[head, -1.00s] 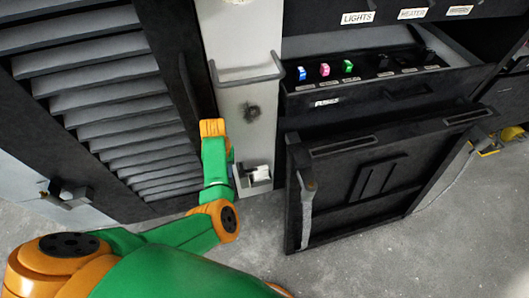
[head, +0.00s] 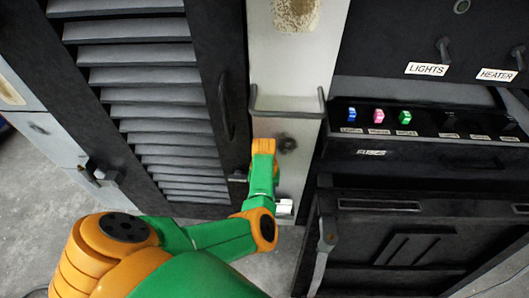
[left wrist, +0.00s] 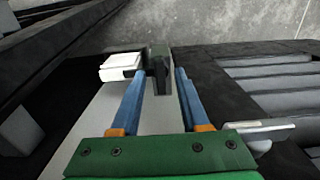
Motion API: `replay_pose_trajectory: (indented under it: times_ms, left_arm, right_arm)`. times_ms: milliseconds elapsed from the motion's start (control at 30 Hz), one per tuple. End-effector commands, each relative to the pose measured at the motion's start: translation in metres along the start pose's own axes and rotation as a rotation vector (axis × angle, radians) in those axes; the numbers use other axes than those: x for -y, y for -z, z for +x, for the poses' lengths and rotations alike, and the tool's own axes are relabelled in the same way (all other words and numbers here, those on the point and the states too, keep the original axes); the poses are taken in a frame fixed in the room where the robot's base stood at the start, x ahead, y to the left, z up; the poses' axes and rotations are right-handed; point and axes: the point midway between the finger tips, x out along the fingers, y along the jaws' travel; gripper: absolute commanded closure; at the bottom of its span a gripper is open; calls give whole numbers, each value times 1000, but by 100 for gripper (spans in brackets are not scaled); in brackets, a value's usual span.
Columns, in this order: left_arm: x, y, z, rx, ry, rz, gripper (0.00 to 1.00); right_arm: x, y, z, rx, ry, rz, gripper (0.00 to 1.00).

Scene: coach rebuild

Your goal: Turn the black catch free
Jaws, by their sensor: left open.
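A dark block that looks like the black catch (left wrist: 159,66) stands on the light grey post, with a white block (left wrist: 121,66) beside it. In the left wrist view my left gripper (left wrist: 163,76) is open. Its two blue fingers lie on either side of the dark block, with a gap visible; I cannot tell whether they touch it. In the head view my left arm hides the catch and the fingers, and only an edge of the white block (head: 285,207) shows. My right gripper is in neither view.
A louvred door (head: 150,110) is left of the post (head: 290,70), with another dark latch (head: 104,174) at its far left. A grey lever (left wrist: 248,129) sits close to my right-hand finger in the wrist view. A fuse drawer (head: 375,152) and hanging black panel (head: 400,240) are right.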

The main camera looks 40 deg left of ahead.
Motion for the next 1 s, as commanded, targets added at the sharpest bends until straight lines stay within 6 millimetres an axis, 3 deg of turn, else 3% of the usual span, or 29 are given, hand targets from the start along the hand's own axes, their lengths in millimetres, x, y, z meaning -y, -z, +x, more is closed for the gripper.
replay_pose_trajectory:
  times_ms: [67,100,233,267,667,1000]
  left_arm:
    - [0,0,0,0,0,0,55]
    - [0,0,0,0,0,0,60]
    - [0,0,-1,0,1,0,96]
    - [0,0,-1,0,1,0,100]
    - [1,0,-2,0,3,33,100]
    - [2,0,-5,2,5,259,100]
  right_arm:
    - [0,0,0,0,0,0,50]
    - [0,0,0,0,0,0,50]
    - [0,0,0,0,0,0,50]
    - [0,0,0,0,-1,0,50]
    - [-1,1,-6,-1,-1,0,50]
    - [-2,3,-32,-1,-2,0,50]
